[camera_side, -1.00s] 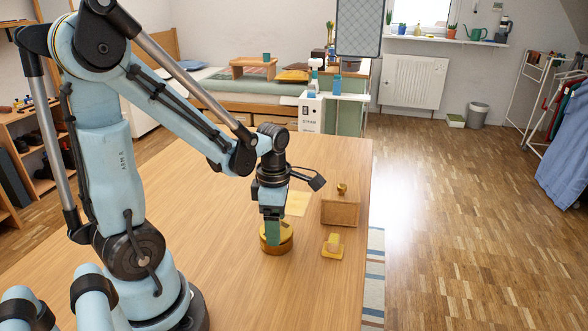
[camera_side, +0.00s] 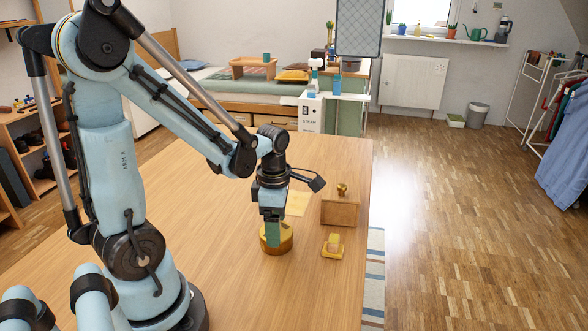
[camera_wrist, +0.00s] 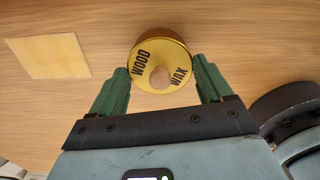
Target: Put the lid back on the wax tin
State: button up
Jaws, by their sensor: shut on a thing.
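The round gold wax tin (camera_side: 283,247) stands on the table under my gripper (camera_side: 272,236). The lid appears to sit on top of the tin; I cannot tell if a small gap is left. In the wrist view, the green fingers of my gripper (camera_wrist: 160,80) are at both sides of the lid, shut on it. In the side view the near finger hides part of the tin and lid.
A pale yellow square sheet (camera_wrist: 46,57) lies beside the tin. A wooden block (camera_side: 339,212) with a brass knob (camera_side: 342,189) and a small yellow piece (camera_side: 333,246) stand to the right, near the table edge. The table's (camera_side: 220,290) front is clear.

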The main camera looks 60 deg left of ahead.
dwell(0.4)
jog(key=o, duration=0.9)
jog(key=shift+o, duration=0.2)
jog(key=shift+r, duration=3.5)
grip_shut()
